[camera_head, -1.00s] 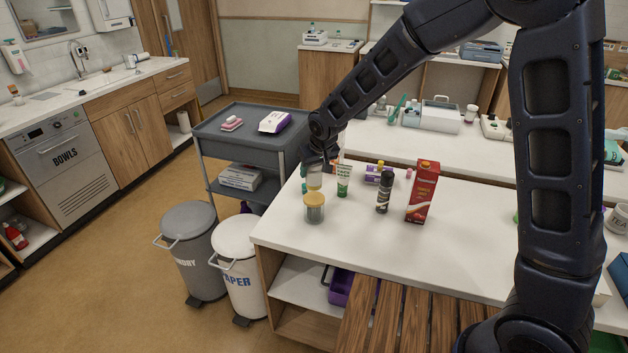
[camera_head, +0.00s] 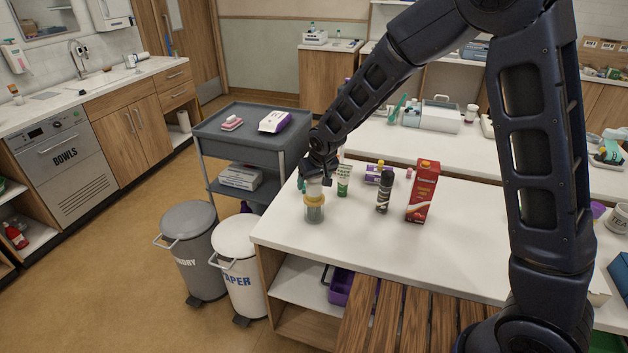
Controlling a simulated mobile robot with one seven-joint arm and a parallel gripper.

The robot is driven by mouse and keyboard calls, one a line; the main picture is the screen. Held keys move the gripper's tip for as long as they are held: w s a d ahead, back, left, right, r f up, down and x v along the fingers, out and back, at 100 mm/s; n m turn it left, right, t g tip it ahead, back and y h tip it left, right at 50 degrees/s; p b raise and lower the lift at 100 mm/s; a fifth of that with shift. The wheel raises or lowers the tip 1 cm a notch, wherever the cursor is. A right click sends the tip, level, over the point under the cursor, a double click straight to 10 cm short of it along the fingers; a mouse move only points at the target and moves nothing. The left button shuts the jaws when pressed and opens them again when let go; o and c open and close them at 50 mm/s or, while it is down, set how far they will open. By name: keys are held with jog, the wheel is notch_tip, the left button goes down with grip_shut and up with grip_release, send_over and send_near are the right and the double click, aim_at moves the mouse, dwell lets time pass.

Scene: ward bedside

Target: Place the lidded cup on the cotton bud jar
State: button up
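The cotton bud jar (camera_head: 314,213) stands upright near the left end of the white counter, clear-sided with a yellowish lid. The lidded cup (camera_head: 314,190), small and pale, is directly above the jar's lid. From this angle it looks in contact with the lid or only just above it; I cannot tell which. My gripper (camera_head: 316,183) is around the cup's upper part and appears shut on it, pointing down. The fingers and wrist hide the cup's top.
A green-and-white tube (camera_head: 343,181) stands close to the right of my gripper. A dark spray can (camera_head: 384,192) and a red carton (camera_head: 422,191) stand farther right. A grey trolley (camera_head: 240,127) is behind left. The counter front (camera_head: 350,245) is clear.

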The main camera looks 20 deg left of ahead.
jog(key=v, duration=1.2)
jog(key=shift+r, duration=0.2)
jog(key=shift+a, duration=0.1)
jog(key=w+d+r+m, duration=0.1)
jog(key=w+d+r, duration=0.15)
jog(key=d, duration=0.65)
jog(key=w+d+r+m+t+h, duration=0.15)
jog(key=d+r, duration=0.25)
jog(key=d, duration=0.5)
jog(key=w+d+r+m+g, duration=0.1)
jog(key=w+d+r+m, duration=0.15)
jog(key=d, duration=0.75)
jog(key=s+d+r+m+h, duration=0.1)
jog(key=s+d+m, duration=0.1)
jog(key=s+d, duration=0.5)
jog(key=s+d+r+m+h, duration=0.1)
jog(key=s+d, duration=0.7)
jog(key=d, duration=0.8)
jog(key=shift+s+d+r+m+t, duration=0.15)
jog(key=shift+d+r+m+t, duration=0.2)
jog(key=shift+r+m+t, duration=0.2)
